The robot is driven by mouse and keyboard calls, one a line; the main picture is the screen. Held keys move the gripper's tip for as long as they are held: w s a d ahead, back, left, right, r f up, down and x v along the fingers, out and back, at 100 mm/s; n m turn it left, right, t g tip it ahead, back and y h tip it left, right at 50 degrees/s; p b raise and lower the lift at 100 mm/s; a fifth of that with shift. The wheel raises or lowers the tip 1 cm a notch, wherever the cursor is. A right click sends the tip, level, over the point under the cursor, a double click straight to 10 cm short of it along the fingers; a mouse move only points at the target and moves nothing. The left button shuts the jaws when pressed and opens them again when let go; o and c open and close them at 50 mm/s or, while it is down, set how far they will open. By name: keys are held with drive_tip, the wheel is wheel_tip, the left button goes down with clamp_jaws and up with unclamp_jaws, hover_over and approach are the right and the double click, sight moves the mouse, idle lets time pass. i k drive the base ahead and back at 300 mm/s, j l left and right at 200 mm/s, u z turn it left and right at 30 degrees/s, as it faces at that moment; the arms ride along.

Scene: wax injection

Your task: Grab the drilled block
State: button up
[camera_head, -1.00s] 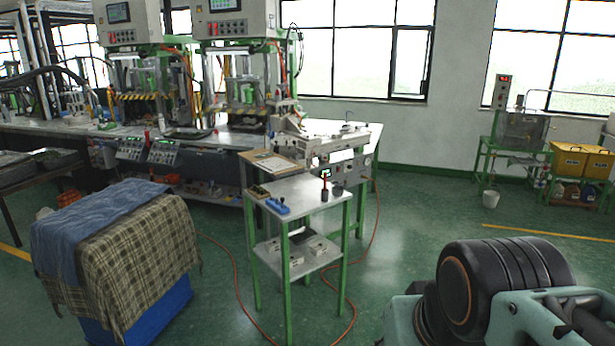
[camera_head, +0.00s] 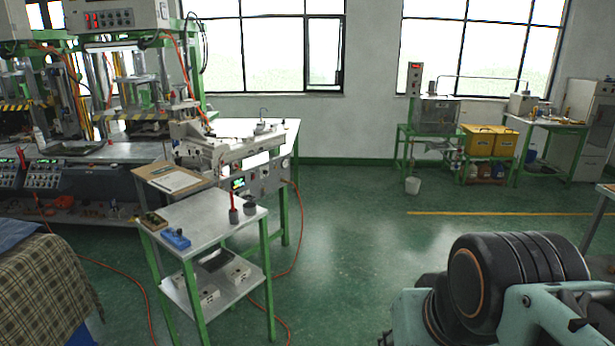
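A small green-legged cart (camera_head: 207,212) stands at the lower left of centre. Near its front left corner lie a small dark brown block (camera_head: 152,220) and a blue object (camera_head: 176,239), side by side. The brown one seems to have marks on top, but it is too small to tell whether they are drilled holes. I cannot pick out the drilled block for sure. Part of my arm, black and pale teal, shows at the lower right, well apart from the cart. My gripper is not in view.
A red-handled tool and dark cups (camera_head: 249,208) stand on the cart's right side, with white boxes (camera_head: 236,271) on its lower shelf. A bench machine (camera_head: 235,160) is behind. A cloth-covered bin (camera_head: 45,297) is at lower left. Orange hoses cross the floor; floor right of the cart is clear.

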sight(249, 138)
drive_tip(key=i+l+z, duration=0.1)
drive_tip(key=i+z, duration=0.3)
drive_tip(key=i, duration=0.65)
drive_tip(key=i+u, duration=0.15)
drive_tip(key=i, duration=1)
drive_tip(key=i+u, duration=0.15)
drive_tip(key=i, duration=0.45)
drive_tip(key=i+l+u, duration=0.1)
drive_tip(key=i, duration=0.45)
drive_tip(key=i+u, duration=0.3)
drive_tip(key=i, duration=0.2)
drive_tip(key=i+l+u, duration=0.1)
drive_tip(key=i+u, duration=0.25)
drive_tip(key=i, duration=0.2)
